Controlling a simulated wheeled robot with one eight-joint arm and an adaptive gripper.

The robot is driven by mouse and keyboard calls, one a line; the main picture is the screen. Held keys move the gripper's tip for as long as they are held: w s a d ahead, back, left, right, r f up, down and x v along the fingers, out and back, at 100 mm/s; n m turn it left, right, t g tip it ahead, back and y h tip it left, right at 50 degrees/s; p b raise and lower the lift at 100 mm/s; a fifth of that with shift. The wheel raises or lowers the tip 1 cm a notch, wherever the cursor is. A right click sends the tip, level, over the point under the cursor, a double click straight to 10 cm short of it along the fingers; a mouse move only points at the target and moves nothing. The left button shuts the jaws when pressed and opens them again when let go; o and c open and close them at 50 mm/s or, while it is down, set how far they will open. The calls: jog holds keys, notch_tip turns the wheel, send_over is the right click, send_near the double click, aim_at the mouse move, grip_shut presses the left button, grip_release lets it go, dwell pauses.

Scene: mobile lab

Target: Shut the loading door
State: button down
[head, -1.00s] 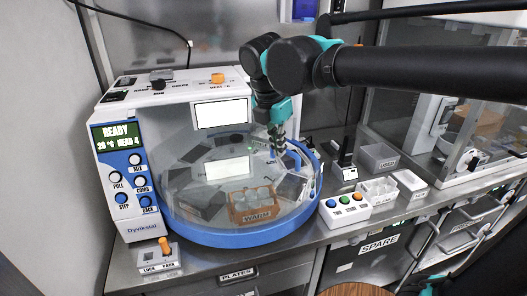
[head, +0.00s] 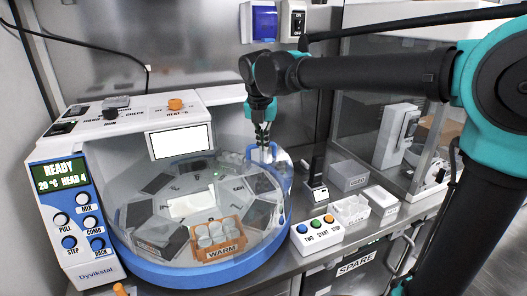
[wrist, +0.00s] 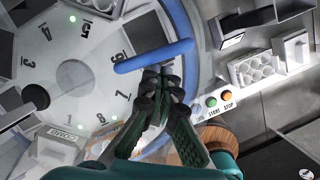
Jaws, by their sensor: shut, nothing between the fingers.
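The round machine with a clear cover (head: 130,215) and blue base ring stands on the bench at left in the head view. At the cover's right side is a clear, blue-edged section (head: 284,172), which looks like the loading door; I cannot tell how far open it stands. In the wrist view a blue bar (wrist: 153,55), apparently its handle, lies just beyond my fingertips. My gripper (head: 262,141) points down at this right side of the machine. In the wrist view my gripper (wrist: 160,78) is shut and empty, close to the bar; contact is unclear.
A button box (head: 317,233) stands right of the machine. Behind it are white racks (head: 351,208), a grey bin (head: 349,176) and a small dark device (head: 317,180). An orange WARM rack (head: 219,240) sits under the cover. A glass-fronted cabinet stands at far right.

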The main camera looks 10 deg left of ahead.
jog(key=w, duration=0.1)
jog(key=w+a, duration=0.1)
jog(key=w, duration=0.1)
jog(key=shift+w+a, duration=0.2)
jog(key=shift+a, duration=0.15)
jog(key=shift+w+a, duration=0.75)
jog(key=shift+w, duration=0.15)
